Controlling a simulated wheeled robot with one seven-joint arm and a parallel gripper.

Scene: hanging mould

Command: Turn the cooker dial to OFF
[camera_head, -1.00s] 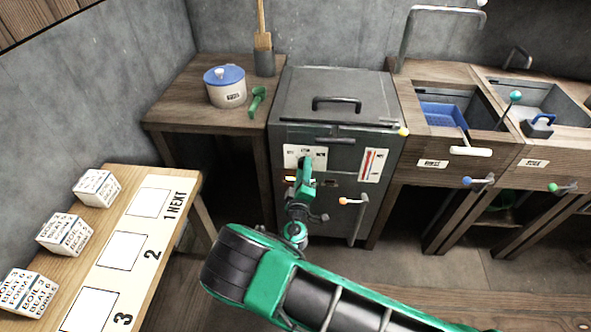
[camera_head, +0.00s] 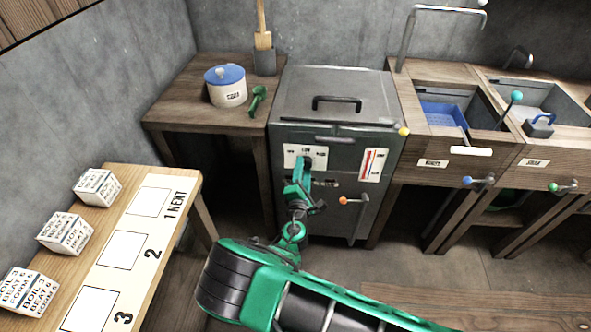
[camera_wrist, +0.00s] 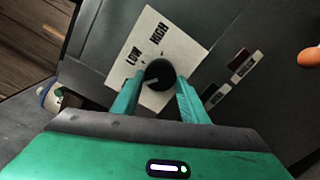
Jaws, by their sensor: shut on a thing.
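The cooker (camera_head: 300,225) is a dark grey cabinet with a lid. Its dial (camera_wrist: 158,73) is a round black knob with a short pale mark, on a white plate (camera_head: 320,158). In the wrist view the plate reads LOW and HIGH; no OFF wording can be read, and part of the plate is hidden behind the fingers and dial. The pale mark lies toward the left finger. My gripper (camera_wrist: 159,82) has a green finger on each side of the dial and is shut on it. In the head view my gripper (camera_head: 304,166) covers the dial.
A gauge (camera_head: 373,165) and an orange-knobbed lever (camera_head: 344,201) are on the cooker front, right of my gripper. A yellow-tipped bar (camera_head: 403,131) crosses its top edge. A blue-lidded pot (camera_head: 226,88) stands left. A table with text blocks (camera_head: 66,233) is at lower left.

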